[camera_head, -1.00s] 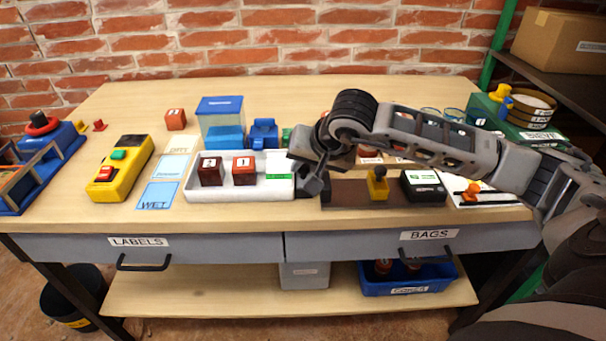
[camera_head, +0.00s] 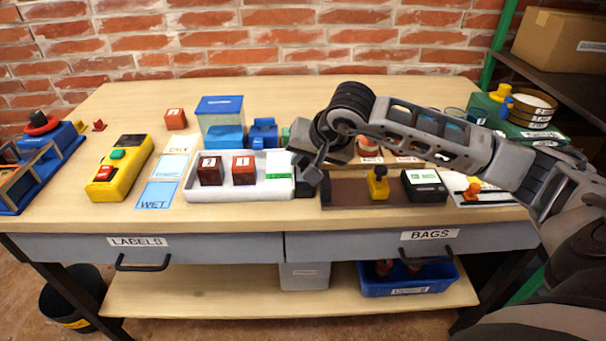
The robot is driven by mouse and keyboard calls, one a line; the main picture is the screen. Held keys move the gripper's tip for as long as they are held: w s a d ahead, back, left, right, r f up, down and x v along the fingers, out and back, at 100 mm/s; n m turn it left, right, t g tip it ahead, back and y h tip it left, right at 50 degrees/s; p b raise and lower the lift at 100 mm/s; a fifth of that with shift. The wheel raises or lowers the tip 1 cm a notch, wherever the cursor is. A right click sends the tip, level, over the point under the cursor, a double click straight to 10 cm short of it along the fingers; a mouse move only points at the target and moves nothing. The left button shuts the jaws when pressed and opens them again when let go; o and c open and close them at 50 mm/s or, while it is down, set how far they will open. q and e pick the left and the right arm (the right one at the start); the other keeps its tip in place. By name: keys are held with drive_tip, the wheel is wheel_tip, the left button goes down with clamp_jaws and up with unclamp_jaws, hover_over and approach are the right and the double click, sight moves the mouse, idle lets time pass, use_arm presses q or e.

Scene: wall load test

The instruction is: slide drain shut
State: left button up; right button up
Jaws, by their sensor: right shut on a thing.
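A white tray (camera_head: 225,193) stands at the front middle of the table with two dark red numbered cubes (camera_head: 210,170) in it. A green strip (camera_head: 279,175) shows near its right end. My right gripper (camera_head: 306,178) is at the right end of the tray, shut on a small dark part there. The jaws and wrist hide most of that part, so its shape and the drain's position cannot be told. A clear tank (camera_head: 220,128) with blue liquid and a blue lid stands behind the tray. My left gripper is not in view.
A blue fixture (camera_head: 263,133) stands behind the tray. A yellow button box (camera_head: 121,168) and label cards (camera_head: 157,195) lie left. The table's back is mostly clear.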

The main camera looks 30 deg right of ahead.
drive_tip(key=shift+w+d, duration=0.2)
drive_tip(key=shift+w, duration=0.25)
drive_tip(key=shift+w+d, duration=0.2)
drive_tip(key=shift+w, duration=0.25)
drive_tip(key=o, duration=0.8)
drive_tip(key=shift+f, duration=0.1)
drive_tip(key=shift+d, duration=0.1)
wheel_tip(320, 180, up, 7)
drive_tip(key=p, duration=0.3)
drive_tip(key=shift+p, duration=0.4)
